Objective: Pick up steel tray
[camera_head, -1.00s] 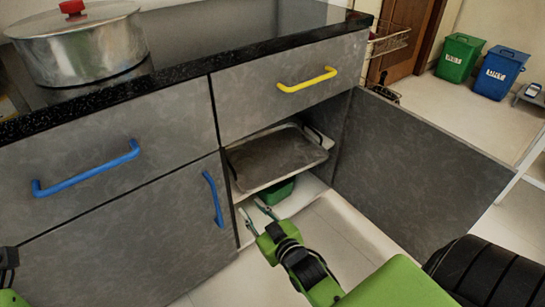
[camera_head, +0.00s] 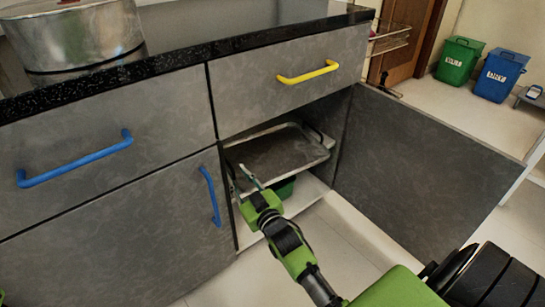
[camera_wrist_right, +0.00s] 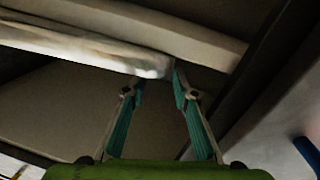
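The steel tray (camera_head: 284,152) lies flat on the upper level inside the open cabinet, with a raised pale rim and a dark handle at its far right end. My right gripper (camera_head: 238,176) is at the tray's front left corner, its fingers pointing into the cabinet. In the right wrist view the two teal-padded fingers (camera_wrist_right: 154,80) are apart, with the tray's pale rim (camera_wrist_right: 85,47) just above and beyond the tips. I cannot tell whether they touch it. Nothing is held. My left gripper is not in view.
The open cabinet door (camera_head: 415,165) stands to the right. A closed door with a blue handle (camera_head: 210,196) is close on the left. A green container (camera_head: 284,187) sits below the tray. A yellow-handled drawer (camera_head: 307,73) is above. A metal pot (camera_head: 75,42) stands on the countertop.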

